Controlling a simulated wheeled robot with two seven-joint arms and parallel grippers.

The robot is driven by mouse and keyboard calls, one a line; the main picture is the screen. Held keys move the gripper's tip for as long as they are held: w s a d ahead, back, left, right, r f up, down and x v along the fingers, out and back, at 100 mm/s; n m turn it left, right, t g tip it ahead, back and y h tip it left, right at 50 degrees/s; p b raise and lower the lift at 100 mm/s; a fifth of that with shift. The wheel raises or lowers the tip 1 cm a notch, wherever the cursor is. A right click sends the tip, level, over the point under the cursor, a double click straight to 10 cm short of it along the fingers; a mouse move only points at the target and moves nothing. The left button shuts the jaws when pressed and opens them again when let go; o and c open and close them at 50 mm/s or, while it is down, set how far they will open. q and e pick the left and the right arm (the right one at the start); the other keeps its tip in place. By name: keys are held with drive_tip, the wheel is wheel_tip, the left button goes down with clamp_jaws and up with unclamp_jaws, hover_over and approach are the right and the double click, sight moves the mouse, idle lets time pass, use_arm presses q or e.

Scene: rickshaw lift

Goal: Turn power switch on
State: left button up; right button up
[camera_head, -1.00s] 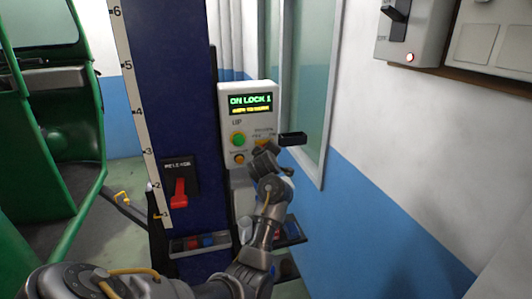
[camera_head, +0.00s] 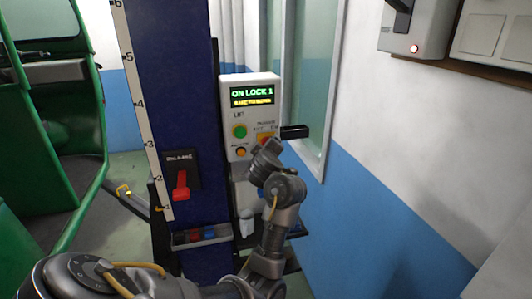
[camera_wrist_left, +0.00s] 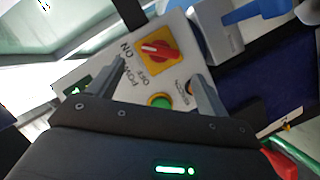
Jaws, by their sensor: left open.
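The red rotary power switch (camera_wrist_left: 157,49) sits on a yellow plate on the white control box (camera_head: 237,110), beside the words POWER, ON and OFF. In the head view the switch (camera_head: 264,138) is partly hidden by my gripper. A pale mark on its knob is seen, but I cannot tell its exact setting. My left gripper (camera_wrist_left: 159,70) is open, its fingers spread on either side below the switch in the wrist view, with nothing between them. In the head view my left gripper (camera_head: 265,154) is just below the switch. My right gripper is not in view.
The box has a lit display (camera_head: 251,95), a green button (camera_head: 239,131) and an orange one (camera_head: 240,152). A red release lever (camera_head: 180,185) is on the blue column (camera_head: 180,90). A wall box (camera_head: 415,30) with a red light is at upper right.

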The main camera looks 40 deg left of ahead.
use_arm(q)
drive_tip(key=shift+v, duration=1.6)
